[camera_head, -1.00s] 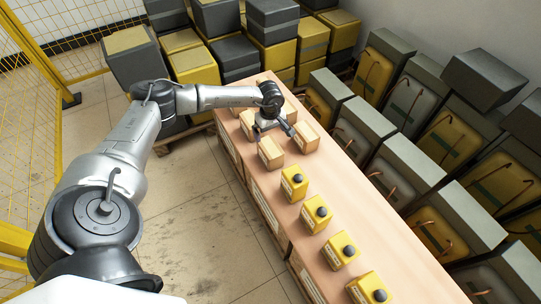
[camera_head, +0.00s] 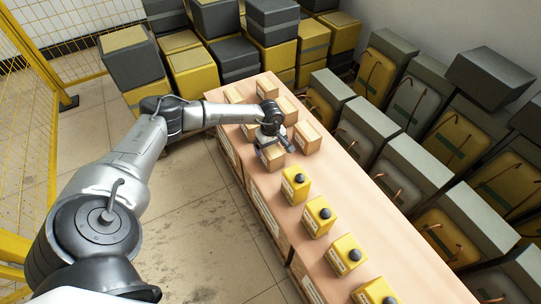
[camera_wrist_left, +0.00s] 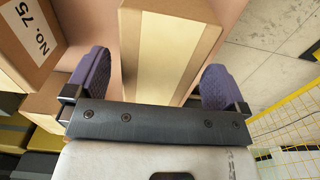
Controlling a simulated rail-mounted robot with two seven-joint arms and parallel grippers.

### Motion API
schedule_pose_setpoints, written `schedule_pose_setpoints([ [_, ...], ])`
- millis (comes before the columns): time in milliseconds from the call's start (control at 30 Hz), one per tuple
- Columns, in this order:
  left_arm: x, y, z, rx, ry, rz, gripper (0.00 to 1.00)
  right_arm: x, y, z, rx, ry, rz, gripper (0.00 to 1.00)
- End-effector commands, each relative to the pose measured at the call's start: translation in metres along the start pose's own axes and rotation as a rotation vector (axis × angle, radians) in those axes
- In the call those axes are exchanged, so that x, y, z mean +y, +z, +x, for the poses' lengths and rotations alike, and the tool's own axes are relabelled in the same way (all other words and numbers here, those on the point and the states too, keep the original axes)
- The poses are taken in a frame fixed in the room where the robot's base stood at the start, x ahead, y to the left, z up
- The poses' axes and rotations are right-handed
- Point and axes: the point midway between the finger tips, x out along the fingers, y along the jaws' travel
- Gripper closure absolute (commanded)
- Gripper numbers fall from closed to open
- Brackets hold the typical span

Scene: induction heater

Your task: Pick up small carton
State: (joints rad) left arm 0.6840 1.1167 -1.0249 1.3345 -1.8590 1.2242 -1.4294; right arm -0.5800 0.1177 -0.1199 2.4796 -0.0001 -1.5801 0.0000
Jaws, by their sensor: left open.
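Several small brown cartons stand at the far end of the long table (camera_head: 345,205). One small carton (camera_head: 273,158) is partly hidden under my left gripper (camera_head: 270,145). In the left wrist view this carton (camera_wrist_left: 165,60), with a pale band along its top, lies between the two purple-padded fingers of the open gripper (camera_wrist_left: 155,82). Another carton (camera_head: 307,137) stands just right of the gripper. A box labelled "No. 75" (camera_wrist_left: 30,40) shows left of the fingers in the wrist view. My right gripper is not in view.
Several yellow containers with black caps (camera_head: 296,185) line the near part of the table. Grey and yellow cases (camera_head: 400,160) crowd the right side. Stacked boxes (camera_head: 215,55) stand at the back. A yellow mesh fence (camera_head: 30,110) is at the left, with open floor (camera_head: 190,215) before the table.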

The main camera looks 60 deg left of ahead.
Motion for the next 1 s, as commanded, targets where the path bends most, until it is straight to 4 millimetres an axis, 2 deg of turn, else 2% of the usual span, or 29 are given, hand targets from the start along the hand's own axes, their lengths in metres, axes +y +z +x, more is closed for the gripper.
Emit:
schedule_pose_setpoints([
  [67, 0.0000, -0.0002, -0.0010, 0.000, 0.000, 0.000, 0.00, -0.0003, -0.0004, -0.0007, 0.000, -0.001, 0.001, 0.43],
  [167, 0.0001, -0.0002, -0.0011, 0.000, 0.000, 0.000, 0.09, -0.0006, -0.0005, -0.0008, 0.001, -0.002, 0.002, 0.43],
  [900, 0.0006, -0.0004, -0.0020, 0.000, 0.002, 0.000, 0.78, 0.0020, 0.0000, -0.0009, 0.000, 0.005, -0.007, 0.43],
  [1000, 0.0006, -0.0004, -0.0020, 0.000, 0.002, 0.000, 0.79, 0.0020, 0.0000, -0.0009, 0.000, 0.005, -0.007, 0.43],
])
